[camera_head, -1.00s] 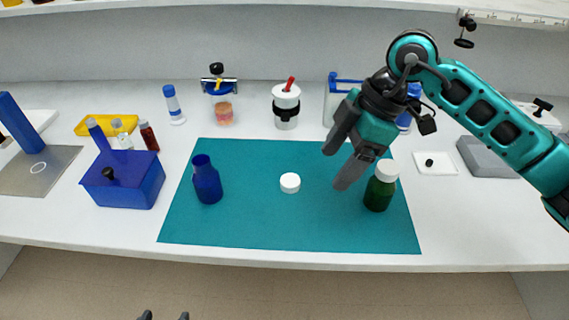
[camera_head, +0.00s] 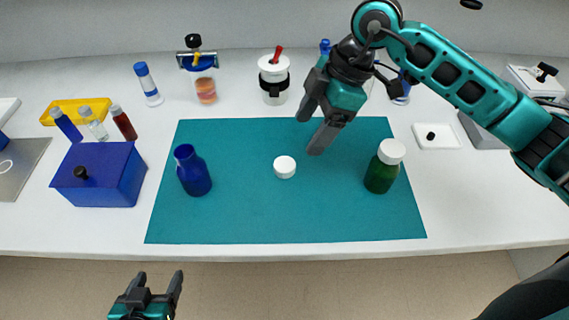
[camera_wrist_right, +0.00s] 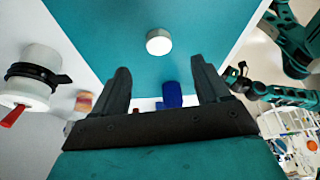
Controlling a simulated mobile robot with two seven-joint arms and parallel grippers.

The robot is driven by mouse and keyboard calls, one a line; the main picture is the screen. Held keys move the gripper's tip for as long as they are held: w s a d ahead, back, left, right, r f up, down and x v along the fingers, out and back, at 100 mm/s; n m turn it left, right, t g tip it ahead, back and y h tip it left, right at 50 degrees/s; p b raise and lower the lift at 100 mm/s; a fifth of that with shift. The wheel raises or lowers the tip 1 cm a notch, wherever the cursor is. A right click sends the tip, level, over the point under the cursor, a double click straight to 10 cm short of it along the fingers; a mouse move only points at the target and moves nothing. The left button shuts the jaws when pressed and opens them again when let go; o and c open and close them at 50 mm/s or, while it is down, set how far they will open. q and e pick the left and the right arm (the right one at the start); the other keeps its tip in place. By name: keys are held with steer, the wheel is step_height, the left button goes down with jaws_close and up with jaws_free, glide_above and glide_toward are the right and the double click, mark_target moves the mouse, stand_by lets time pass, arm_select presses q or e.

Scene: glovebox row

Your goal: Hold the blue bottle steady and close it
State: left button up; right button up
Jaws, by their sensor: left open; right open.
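The blue bottle (camera_head: 193,172) stands upright and uncapped on the left part of the teal mat (camera_head: 250,222). It also shows in the right wrist view (camera_wrist_right: 172,94), between the fingers. A white cap (camera_head: 285,167) lies on the mat right of the bottle; it also shows in the right wrist view (camera_wrist_right: 159,41). My right gripper (camera_head: 308,131) is open and empty above the mat, up and right of the cap. My left gripper (camera_head: 158,280) is open and empty in front of the table's front edge, below the bottle in the picture.
A green bottle with a white cap (camera_head: 383,167) stands on the mat's right. A blue box (camera_head: 105,178) stands left of the mat. Behind are a yellow tray (camera_head: 65,108), small vials and a white container (camera_head: 273,80). The mat's front is clear.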

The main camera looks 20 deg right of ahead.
mark_target(287, 164)
steer(key=x, duration=0.4)
steer(key=shift+a+f, duration=0.1)
steer(key=shift+f, duration=0.05)
arm_select(q)
steer(key=shift+w, duration=0.35)
arm_select(e)
steer(key=shift+w, duration=0.1)
steer(key=shift+f, duration=0.1)
steer(key=x, duration=0.5)
steer(key=shift+a, duration=0.1)
arm_select(q)
steer(key=shift+s+f, duration=0.2)
steer(key=shift+s, duration=0.05)
arm_select(e)
steer(key=c, duration=1.1)
